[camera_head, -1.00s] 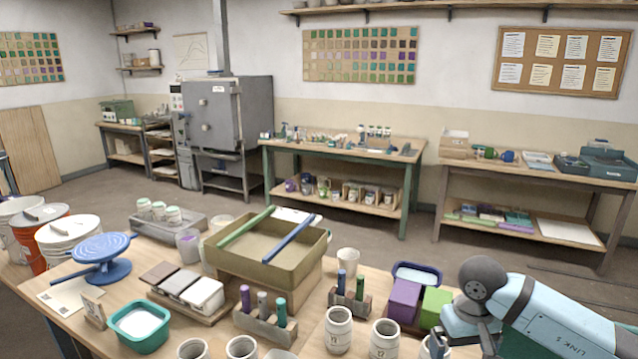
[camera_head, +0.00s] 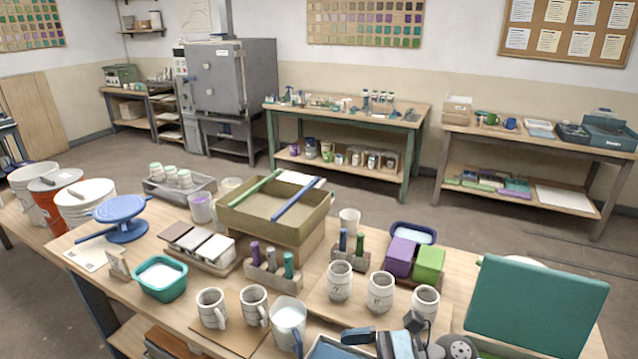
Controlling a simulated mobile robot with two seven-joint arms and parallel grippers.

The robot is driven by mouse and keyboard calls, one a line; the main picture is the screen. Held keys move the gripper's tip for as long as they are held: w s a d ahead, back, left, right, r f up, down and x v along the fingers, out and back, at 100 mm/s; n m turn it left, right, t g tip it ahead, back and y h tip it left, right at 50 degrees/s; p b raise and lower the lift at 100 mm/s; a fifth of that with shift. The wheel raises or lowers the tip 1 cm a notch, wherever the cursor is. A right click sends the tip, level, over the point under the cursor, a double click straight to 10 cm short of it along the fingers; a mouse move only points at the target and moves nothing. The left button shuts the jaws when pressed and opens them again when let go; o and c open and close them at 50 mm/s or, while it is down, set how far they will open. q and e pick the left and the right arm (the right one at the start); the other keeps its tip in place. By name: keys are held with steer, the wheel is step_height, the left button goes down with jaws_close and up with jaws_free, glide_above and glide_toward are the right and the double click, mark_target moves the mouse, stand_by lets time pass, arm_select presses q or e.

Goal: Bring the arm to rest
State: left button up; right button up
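Part of my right arm shows at the bottom edge, right of centre. Its round grey joint is cut off by the frame. My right gripper (camera_head: 392,343) seems to be the grey, blue and teal parts beside that joint, low at the table's front. Its fingertips are not clear, so I cannot tell whether it is open or holds anything. My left gripper is not in view. Close by stand white mugs (camera_head: 380,293) and a white jug (camera_head: 287,322) with a blue handle.
A teal panel (camera_head: 535,305) stands at the front right. A blue-rimmed tray (camera_head: 335,350) is at the bottom edge. An olive basin (camera_head: 275,215) bears green and blue sticks. Buckets (camera_head: 85,203) stand at the left. The table (camera_head: 455,285) is crowded; floor beyond is clear.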

steer(key=d+f+m+t+h+p, duration=0.1)
steer(key=d+f+m+t+h, duration=0.15)
steer(key=m+t, duration=1.05)
steer(key=d+f+m+t+h+p, duration=0.1)
steer(key=d+m+t+h+p, duration=0.2)
steer(key=m, duration=1.7)
steer(key=s+d+f+m+g+h, duration=0.2)
steer(key=s+d+f+m+h, duration=0.2)
steer(key=m, duration=0.6)
steer(key=s+d+f+m+g+h, duration=0.2)
steer(key=s+d+f+m+h, duration=0.2)
steer(key=s+f+m, duration=0.4)
step_height(320, 180, down, 3)
steer(key=shift+s+r+m+h+p, duration=0.2)
steer(key=shift+m+h+p, duration=0.2)
steer(key=shift+m, duration=0.6)
steer(key=shift+f+g, duration=0.1)
steer(key=shift+g, duration=0.2)
steer(key=shift+c, duration=0.5)
